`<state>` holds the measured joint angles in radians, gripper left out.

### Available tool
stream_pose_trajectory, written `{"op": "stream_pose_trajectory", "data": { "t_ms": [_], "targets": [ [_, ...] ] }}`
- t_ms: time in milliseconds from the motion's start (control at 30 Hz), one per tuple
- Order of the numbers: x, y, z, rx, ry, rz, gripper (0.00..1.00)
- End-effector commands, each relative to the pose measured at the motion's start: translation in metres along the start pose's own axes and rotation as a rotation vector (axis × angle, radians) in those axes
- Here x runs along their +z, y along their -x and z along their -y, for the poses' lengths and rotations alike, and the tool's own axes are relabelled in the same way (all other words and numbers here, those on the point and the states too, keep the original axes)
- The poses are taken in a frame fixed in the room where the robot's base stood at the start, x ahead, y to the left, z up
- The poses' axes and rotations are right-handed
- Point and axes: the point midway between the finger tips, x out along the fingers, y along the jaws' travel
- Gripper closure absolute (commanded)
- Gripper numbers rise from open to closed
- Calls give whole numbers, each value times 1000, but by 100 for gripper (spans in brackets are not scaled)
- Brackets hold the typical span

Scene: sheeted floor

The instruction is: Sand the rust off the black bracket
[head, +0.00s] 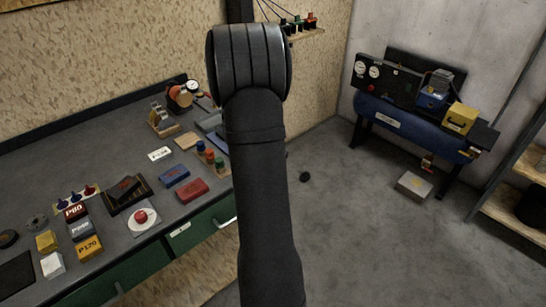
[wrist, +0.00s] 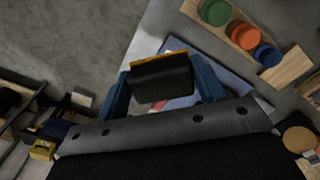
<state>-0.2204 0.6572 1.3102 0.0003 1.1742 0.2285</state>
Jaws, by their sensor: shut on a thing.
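In the head view, a dark piece that looks like the black bracket (head: 124,187) lies on a dark tray (head: 112,207) on the workbench, with a brownish patch on it. Its exact shape is too small to tell. In the wrist view, my gripper (wrist: 163,84) is shut on a black block (wrist: 162,79) with an orange edge, held between two blue fingers. Labelled P80 (head: 75,211), P170 (head: 89,247) and a middle block (head: 82,230) stand in a row left of the tray. My arm hides the gripper and held block in the head view.
A blue block (head: 174,176) and a red block (head: 192,190) lie right of the tray. A white dish (head: 151,225) with a red knob sits in front. A wooden rack of coloured jars (wrist: 241,38) is near my gripper. A blue compressor (head: 400,119) stands at the right wall.

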Motion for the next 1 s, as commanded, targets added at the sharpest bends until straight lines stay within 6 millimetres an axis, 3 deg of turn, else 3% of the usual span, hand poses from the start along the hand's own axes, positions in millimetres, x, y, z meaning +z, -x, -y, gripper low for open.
{"op": "stream_pose_trajectory", "data": {
  "t_ms": [33,267,400,600,800,1000],
  "targets": [
    [2,3,28,0,57,-1,55],
    [23,16,140,0,304,0,55],
    [47,24,205,-1,452,-1,55],
    [89,34,285,-1,640,-2,55],
    [122,40,332,-1,757,-1,55],
    [133,40,346,0,794,0,55]
  ]
}}
